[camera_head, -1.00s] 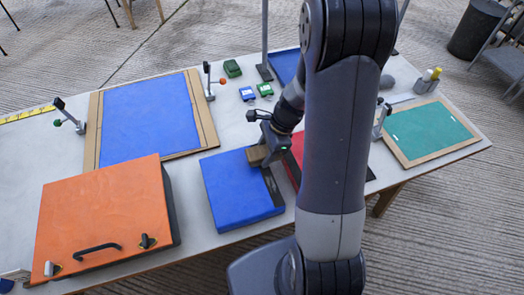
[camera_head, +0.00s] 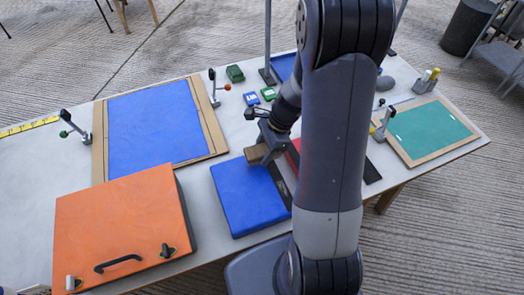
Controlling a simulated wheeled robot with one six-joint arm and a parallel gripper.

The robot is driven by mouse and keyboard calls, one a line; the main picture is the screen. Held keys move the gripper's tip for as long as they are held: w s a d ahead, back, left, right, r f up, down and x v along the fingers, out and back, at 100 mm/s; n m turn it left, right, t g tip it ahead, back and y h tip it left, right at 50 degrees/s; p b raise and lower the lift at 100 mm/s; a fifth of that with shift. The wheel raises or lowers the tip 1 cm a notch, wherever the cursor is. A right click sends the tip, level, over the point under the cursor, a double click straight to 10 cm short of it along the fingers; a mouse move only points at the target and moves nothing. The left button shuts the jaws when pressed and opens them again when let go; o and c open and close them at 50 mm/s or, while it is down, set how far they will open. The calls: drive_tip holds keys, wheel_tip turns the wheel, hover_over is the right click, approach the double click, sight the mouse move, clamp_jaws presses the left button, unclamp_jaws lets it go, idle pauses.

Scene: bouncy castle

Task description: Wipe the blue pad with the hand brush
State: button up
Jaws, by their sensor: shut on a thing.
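The blue pad (camera_head: 245,202) is a thick blue block lying on the table, left of my arm. My gripper (camera_head: 264,150) is over the pad's far right corner. It is shut on the hand brush (camera_head: 255,154), of which a small brown wooden part shows. The brush's bristles are hidden, so I cannot tell whether they touch the pad.
An orange case (camera_head: 120,228) with a black handle stands left of the pad. A large blue sheet on a wooden board (camera_head: 155,125) lies behind. A green board (camera_head: 430,130) lies at the right. Small green and blue boxes (camera_head: 252,98) sit at the back.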

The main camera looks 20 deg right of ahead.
sight(257, 150)
drive_tip(key=shift+r+p, duration=2.05)
drive_tip(key=shift+r, duration=0.65)
